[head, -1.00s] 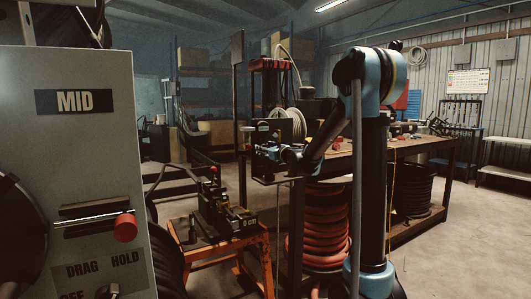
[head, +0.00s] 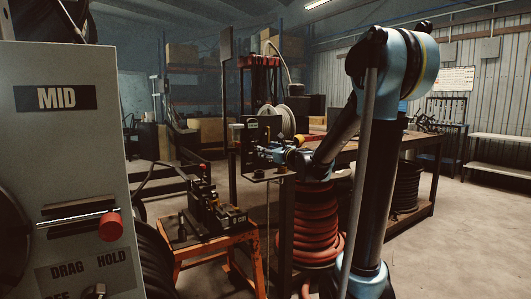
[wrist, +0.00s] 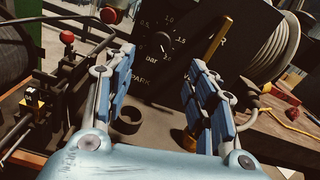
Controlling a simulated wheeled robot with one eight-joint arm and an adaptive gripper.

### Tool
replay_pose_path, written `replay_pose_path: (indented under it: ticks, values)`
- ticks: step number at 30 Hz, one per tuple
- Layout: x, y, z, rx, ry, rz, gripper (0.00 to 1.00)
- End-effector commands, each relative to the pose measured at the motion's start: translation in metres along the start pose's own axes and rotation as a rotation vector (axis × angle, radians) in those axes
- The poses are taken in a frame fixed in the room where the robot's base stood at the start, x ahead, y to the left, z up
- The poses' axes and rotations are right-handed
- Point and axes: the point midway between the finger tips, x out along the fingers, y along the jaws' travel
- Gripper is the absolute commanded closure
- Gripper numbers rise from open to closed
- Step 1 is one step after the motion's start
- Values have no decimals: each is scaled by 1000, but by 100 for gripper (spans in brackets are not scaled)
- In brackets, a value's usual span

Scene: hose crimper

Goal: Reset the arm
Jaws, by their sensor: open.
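My gripper (wrist: 160,95) is open and empty in the wrist view, its blue-padded fingers spread apart. Between and beyond the fingers is a dark panel with a dial (wrist: 160,42) and numbers. A dark ring (wrist: 129,120) lies below the panel, between the fingers. In the head view my arm rises at the right and bends down to the left. Its wrist end (head: 296,158) is by the near left corner of the workbench (head: 385,150).
A grey cabinet marked MID (head: 70,150) with a red knob (head: 111,224) fills the left. A black device sits on an orange stand (head: 215,245). Red hose coils (head: 312,225) stand under the bench. A cable spool (head: 278,122) is behind my wrist. Open floor lies at the right.

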Motion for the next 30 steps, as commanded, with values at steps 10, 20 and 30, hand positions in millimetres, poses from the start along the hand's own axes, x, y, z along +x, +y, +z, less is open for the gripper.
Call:
replay_pose_path:
  ticks: [10,20,30]
  values:
    - [-2,0,0,0,0,0,49]
    - [-44,32,-8,-334,63,112,49]
    - [-146,92,-68,-1018,209,435,49]
